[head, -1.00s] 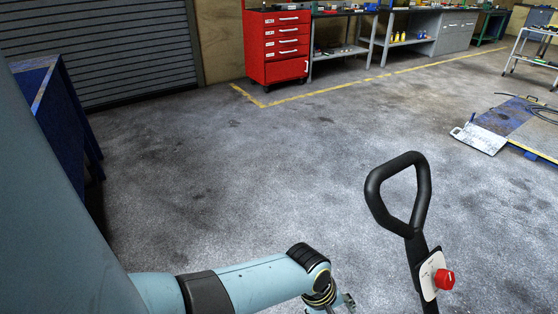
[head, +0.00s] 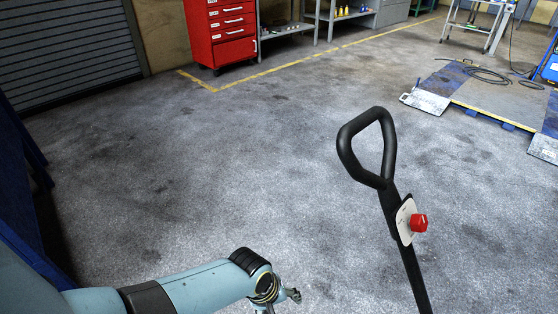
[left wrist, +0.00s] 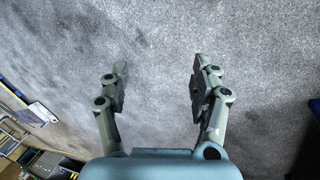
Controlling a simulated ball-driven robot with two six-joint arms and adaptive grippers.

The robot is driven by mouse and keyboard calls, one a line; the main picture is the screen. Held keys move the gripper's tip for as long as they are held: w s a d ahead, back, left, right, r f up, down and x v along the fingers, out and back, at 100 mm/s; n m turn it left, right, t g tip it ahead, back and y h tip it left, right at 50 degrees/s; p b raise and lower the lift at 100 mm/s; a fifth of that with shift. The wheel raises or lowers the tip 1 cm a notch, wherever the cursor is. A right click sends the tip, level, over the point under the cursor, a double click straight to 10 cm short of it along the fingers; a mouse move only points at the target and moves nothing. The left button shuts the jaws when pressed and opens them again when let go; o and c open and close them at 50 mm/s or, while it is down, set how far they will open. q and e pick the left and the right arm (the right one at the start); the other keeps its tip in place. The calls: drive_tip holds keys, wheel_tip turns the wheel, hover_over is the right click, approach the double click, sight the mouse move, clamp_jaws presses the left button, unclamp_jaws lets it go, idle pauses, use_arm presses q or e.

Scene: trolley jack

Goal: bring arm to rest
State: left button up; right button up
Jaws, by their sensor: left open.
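My left arm (head: 200,287) reaches in from the lower left of the head view. My left gripper (head: 293,295) shows small at its end, left of the jack handle and apart from it. In the left wrist view the left gripper (left wrist: 158,85) is open, with its two fingers well apart and only bare floor between them. The trolley jack's handle (head: 344,150) is a black loop on a black shaft, with a white plate and a red knob (head: 419,223). It stands tilted, and its lower end is out of the picture. My right gripper is not in view.
A red tool cabinet (head: 221,40) and a grey workbench (head: 318,15) stand at the back. A low ramp platform (head: 500,98) lies at the right. A dark blue structure (head: 20,200) is at the left edge. The middle floor (head: 220,160) is clear.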

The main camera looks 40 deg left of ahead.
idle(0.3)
use_arm(q)
drive_tip(key=s+a+f+m+b, duration=0.2)
drive_tip(key=s+f+m, duration=0.2)
drive_tip(key=s, duration=0.5)
drive_tip(key=s+a+f+m+g+y+b, duration=0.1)
drive_tip(key=s+a+f+m+b, duration=0.1)
drive_tip(key=s+f, duration=0.6)
drive_tip(key=s+a+f+m+g+y+b, duration=0.1)
drive_tip(key=s+a+f+m+b, duration=0.2)
drive_tip(key=s, duration=0.8)
wheel_tip(320, 180, down, 3)
drive_tip(key=m, duration=0.3)
drive_tip(key=shift+a+m, duration=0.2)
drive_tip(key=shift+m, duration=0.2)
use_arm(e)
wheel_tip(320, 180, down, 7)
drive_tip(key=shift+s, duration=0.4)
use_arm(q)
drive_tip(key=shift+w+r, duration=0.1)
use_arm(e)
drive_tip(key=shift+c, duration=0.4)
